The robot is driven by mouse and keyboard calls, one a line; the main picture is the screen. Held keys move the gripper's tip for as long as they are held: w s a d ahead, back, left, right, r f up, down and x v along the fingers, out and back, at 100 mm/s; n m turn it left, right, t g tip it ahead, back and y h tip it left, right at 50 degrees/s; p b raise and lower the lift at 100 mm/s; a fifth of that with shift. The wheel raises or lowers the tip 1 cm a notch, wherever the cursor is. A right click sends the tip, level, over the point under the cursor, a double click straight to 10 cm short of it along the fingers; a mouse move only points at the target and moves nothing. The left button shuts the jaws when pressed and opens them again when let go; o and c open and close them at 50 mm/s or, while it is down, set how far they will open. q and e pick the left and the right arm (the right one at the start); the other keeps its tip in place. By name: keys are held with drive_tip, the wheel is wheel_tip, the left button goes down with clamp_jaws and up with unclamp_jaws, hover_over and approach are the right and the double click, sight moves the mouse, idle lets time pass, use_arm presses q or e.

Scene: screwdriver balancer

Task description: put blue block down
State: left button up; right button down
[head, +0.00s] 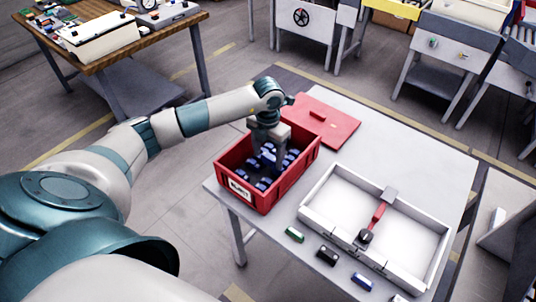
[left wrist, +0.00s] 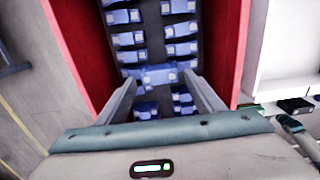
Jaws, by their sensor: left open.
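A red bin (head: 305,165) stands on the table and holds several blue blocks (left wrist: 180,28) in rows. My left gripper (head: 268,160) reaches down into the bin from above. In the left wrist view its fingers (left wrist: 163,88) are open, on either side of a blue block (left wrist: 158,74) that lies crosswise, larger in view than the others. Whether the fingers touch this block, and what it rests on, I cannot tell. Another blue block (head: 361,281) lies on the table's front edge, outside the bin. My right gripper is not in view.
A white two-part tray (head: 318,206) with a red-handled tool (head: 377,215) across its divider stands right of the bin. A green block (head: 294,234) and a black block (head: 327,254) lie before it. A red lid (head: 325,118) lies behind the bin. The table's back right is clear.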

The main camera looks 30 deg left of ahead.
sight(268, 157)
use_arm(q)
drive_tip(key=shift+r, duration=0.2)
drive_tip(key=shift+r, duration=0.1)
wheel_tip(268, 157, up, 12)
drive_tip(key=b, duration=0.4)
